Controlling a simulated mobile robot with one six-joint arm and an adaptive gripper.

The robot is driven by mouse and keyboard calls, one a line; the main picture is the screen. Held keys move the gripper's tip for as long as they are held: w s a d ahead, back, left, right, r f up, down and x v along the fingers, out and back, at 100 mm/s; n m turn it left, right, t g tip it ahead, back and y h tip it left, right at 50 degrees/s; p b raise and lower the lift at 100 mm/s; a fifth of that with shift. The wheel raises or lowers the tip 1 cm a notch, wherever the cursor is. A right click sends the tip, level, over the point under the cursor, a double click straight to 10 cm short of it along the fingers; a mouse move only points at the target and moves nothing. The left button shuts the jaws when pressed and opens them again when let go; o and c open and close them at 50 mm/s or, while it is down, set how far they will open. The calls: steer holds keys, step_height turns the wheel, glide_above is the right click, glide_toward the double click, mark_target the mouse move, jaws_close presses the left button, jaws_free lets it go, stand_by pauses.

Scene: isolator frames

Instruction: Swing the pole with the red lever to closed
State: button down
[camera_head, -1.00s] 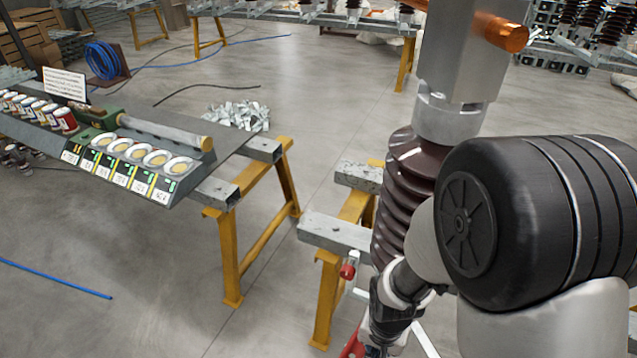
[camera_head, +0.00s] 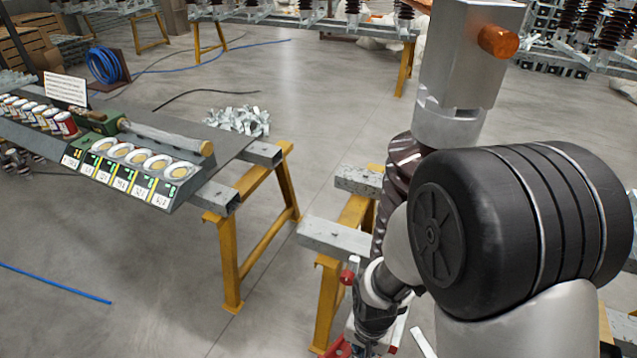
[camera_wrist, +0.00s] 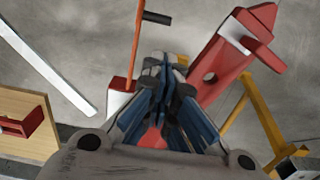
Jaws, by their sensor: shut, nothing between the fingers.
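The pole is a brown ribbed insulator (camera_head: 400,165) topped by a grey metal head (camera_head: 465,60) with a copper terminal (camera_head: 498,41). My arm hides its lower part. A red lever part (camera_head: 337,348) shows low in the head view beside my wrist. In the wrist view a large red bar (camera_wrist: 212,72) with a hole slants up to the right of my gripper (camera_wrist: 166,62).
A yellow trestle (camera_head: 325,300) with grey beams (camera_head: 335,237) stands left of the pole. A blue hose (camera_head: 55,281) lies on the floor.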

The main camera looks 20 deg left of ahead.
mark_target(340, 337)
steer(key=shift+a, duration=0.25)
steer(key=shift+w+a, duration=0.2)
steer(key=shift+a, duration=0.5)
steer(key=shift+w+a, duration=0.15)
steer(key=shift+a, duration=0.5)
steer(key=shift+a, duration=0.1)
steer(key=shift+w+a, duration=0.25)
steer(key=shift+a, duration=0.45)
steer(key=shift+w+a, duration=0.25)
steer(key=shift+a, duration=0.4)
